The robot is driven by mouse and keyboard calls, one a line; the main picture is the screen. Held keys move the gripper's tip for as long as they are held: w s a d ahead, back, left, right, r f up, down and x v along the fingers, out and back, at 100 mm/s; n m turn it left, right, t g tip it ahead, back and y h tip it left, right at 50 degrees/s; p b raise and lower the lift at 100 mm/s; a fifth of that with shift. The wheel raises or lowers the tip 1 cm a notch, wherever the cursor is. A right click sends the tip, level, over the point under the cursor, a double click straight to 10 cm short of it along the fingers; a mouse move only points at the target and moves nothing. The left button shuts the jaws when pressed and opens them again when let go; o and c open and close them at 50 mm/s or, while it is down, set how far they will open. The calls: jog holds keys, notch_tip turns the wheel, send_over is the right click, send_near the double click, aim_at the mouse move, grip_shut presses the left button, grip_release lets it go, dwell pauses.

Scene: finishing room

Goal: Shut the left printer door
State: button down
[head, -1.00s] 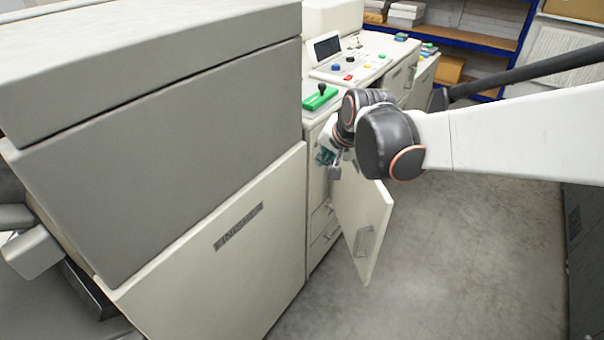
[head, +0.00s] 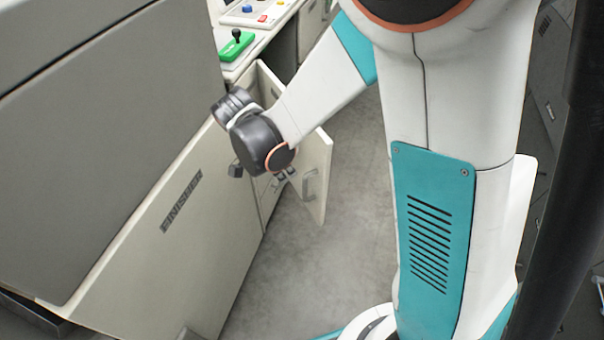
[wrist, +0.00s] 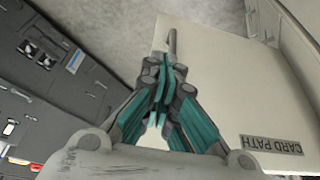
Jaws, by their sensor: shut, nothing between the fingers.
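The left printer door (head: 318,160) stands open, swung out from the cabinet front over the aisle. Its face with the grey handle (head: 309,184) is turned toward the head view. My gripper (wrist: 162,68) is shut and empty, its teal fingers together. In the head view it is mostly hidden behind my wrist, with small dark parts showing beside the door near the handle. In the wrist view a cream panel labelled "CARD PATH" (wrist: 225,90) lies behind and to the right of the fingers. I cannot tell whether the fingers touch it.
The big grey and cream finisher (head: 110,130) fills the left side, close to my wrist. The printer top carries a green control block (head: 237,45). Grey floor (head: 350,220) is clear right of the door. Dark cabinets (head: 550,75) stand along the right.

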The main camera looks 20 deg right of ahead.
jog(key=w+d+f+b, duration=0.1)
jog(key=d+f+b, duration=0.3)
jog(key=d+f, duration=0.3)
jog(key=shift+x, duration=1.1)
jog(key=shift+w+f, duration=0.1)
